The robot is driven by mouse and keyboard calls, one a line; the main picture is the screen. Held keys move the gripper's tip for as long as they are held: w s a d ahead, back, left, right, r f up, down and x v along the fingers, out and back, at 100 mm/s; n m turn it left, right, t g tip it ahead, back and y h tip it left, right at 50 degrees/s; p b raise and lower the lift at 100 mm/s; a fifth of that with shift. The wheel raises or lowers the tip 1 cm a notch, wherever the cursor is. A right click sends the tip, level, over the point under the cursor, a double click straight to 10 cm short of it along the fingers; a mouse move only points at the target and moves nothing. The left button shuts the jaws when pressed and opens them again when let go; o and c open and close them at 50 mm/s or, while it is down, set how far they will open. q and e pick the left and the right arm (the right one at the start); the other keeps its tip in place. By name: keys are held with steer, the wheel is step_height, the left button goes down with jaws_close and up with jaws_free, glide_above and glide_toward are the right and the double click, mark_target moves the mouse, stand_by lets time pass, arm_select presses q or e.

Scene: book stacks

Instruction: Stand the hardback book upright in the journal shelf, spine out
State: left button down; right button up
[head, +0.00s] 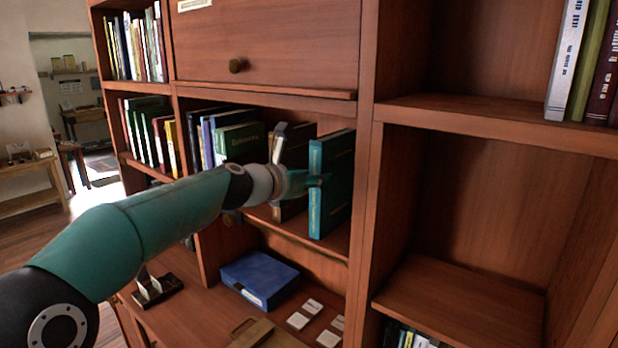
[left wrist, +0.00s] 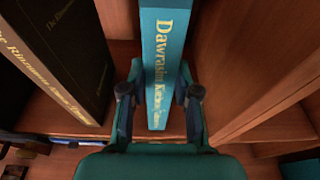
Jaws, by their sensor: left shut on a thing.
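The teal hardback book (head: 338,160) is upright inside the journal shelf (head: 338,243), near its right side wall, with its gold-lettered spine facing out. The spine (left wrist: 162,60) fills the middle of the left wrist view. My left gripper (head: 314,181) is shut on the book, with one finger on each side of the spine in the left wrist view (left wrist: 159,95). The book's bottom is at the shelf board; I cannot tell whether its weight rests there. My right gripper is not in view.
A black book (left wrist: 62,50) with gold lettering stands left of the held book, with a gap between them. More books (head: 238,142) stand farther left. A blue box (head: 260,279) and several white cards (head: 313,307) lie on the ledge below. The right compartment (head: 480,200) is empty.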

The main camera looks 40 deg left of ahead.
arm_select(q)
steer(key=c, duration=0.8)
jaws_free()
steer(key=shift+c, duration=0.2)
steer(key=b+v, duration=0.1)
steer(key=v, duration=1.1)
